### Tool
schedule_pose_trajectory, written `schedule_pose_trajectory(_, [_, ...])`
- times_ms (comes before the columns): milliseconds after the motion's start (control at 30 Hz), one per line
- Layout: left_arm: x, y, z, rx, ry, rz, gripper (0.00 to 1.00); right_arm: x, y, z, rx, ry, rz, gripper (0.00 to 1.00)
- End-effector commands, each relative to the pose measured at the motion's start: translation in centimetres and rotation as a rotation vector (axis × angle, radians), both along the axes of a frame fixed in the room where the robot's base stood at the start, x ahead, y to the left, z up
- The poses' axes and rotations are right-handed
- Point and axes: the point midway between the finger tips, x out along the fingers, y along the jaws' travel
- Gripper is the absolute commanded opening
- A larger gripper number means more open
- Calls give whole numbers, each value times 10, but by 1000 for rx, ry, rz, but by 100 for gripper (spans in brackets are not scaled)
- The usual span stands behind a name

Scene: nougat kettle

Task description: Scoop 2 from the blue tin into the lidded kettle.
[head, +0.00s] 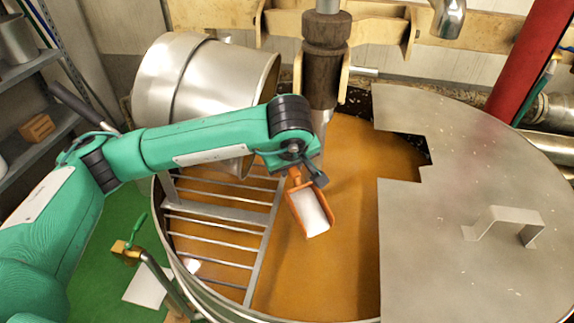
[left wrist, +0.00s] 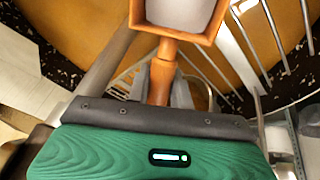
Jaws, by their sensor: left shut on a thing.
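My left gripper (head: 297,178) is shut on the handle of an orange-brown scoop (head: 296,209). The scoop is over the open middle of the kettle, with white powder (head: 313,212) in it. In the left wrist view the scoop (left wrist: 166,52) points away between the two fingers, its white load partly cut off by the top edge. The kettle (head: 228,304) is a wide round metal vessel with an orange-brown mass (head: 345,255) inside. A metal lid (head: 455,180) with a raised handle covers its right side. The blue tin is not in view. My right gripper is not in view.
A metal grid (head: 215,219) covers the kettle's left part, with a white patch (head: 192,266) near its lower left. A large tilted metal pot (head: 178,90) stands behind. A vertical shaft (head: 325,65) enters the kettle. A red pipe (head: 530,60) is at right, shelves (head: 35,65) at left.

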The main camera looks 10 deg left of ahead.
Motion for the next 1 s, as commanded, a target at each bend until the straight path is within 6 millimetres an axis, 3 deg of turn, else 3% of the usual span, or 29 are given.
schedule_pose_trajectory(33, [-5, -5, -4, 26, -40, -6, 0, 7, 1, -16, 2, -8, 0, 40])
schedule_pose_trajectory(400, [-33, -26, 24, 209, -277, -2, 0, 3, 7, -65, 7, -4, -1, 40])
schedule_pose_trajectory(467, [-36, -29, 37, 233, -307, -4, 0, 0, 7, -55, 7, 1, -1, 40])
schedule_pose_trajectory(600, [-44, -33, 44, 284, -371, -1, 0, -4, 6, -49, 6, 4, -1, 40])
schedule_pose_trajectory(1000, [-62, -48, 59, 398, -522, -2, 0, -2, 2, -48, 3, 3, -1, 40])
